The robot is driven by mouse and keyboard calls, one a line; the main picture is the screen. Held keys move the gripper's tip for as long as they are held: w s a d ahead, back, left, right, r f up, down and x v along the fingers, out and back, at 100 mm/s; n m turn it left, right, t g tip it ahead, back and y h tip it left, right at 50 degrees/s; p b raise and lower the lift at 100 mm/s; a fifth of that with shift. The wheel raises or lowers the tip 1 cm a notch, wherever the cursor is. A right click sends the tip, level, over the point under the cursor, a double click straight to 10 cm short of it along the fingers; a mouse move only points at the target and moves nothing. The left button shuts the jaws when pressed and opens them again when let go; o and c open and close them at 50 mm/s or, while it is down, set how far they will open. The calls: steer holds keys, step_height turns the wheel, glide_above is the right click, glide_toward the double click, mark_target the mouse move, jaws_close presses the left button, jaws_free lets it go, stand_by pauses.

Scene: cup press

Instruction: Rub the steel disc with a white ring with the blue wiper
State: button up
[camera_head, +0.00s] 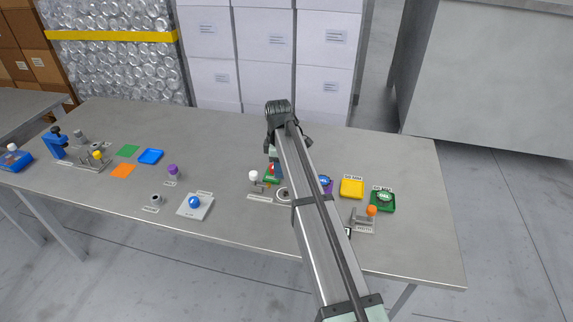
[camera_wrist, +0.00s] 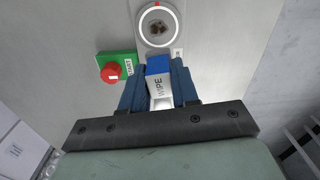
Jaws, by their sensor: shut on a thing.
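My gripper (camera_wrist: 158,84) is shut on the blue wiper (camera_wrist: 158,66), a block with a blue end and a white body marked WIPE. In the wrist view the steel disc with a white ring (camera_wrist: 156,13) lies just beyond the wiper's blue end. It has brown marks at its middle and a small red mark on the ring. I cannot tell whether the wiper touches the plate around it. The wiper is hard to make out there.
A red button on a green START base (camera_wrist: 125,66) stands left of the disc. A white plate with a blue ball (camera_head: 195,203) lies left. The back of the table is clear.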

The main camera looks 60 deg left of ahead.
steer(key=shift+m, duration=0.4)
steer(key=shift+f, duration=0.25)
steer(key=shift+w+f, duration=0.1)
steer(key=shift+f, duration=3.1)
steer(key=shift+w+d+f, duration=0.3)
steer(key=shift+d+f, duration=0.05)
steer(key=shift+f, duration=0.35)
steer(key=shift+c, duration=0.4)
steer(key=shift+w+d, duration=1.05)
steer(key=shift+d, duration=0.05)
steer(key=shift+s+a, duration=1.25)
steer(key=shift+a, duration=0.15)
steer(key=shift+s+a+r, duration=0.1)
steer(key=shift+s+a, duration=0.05)
steer(key=shift+r, duration=4.05)
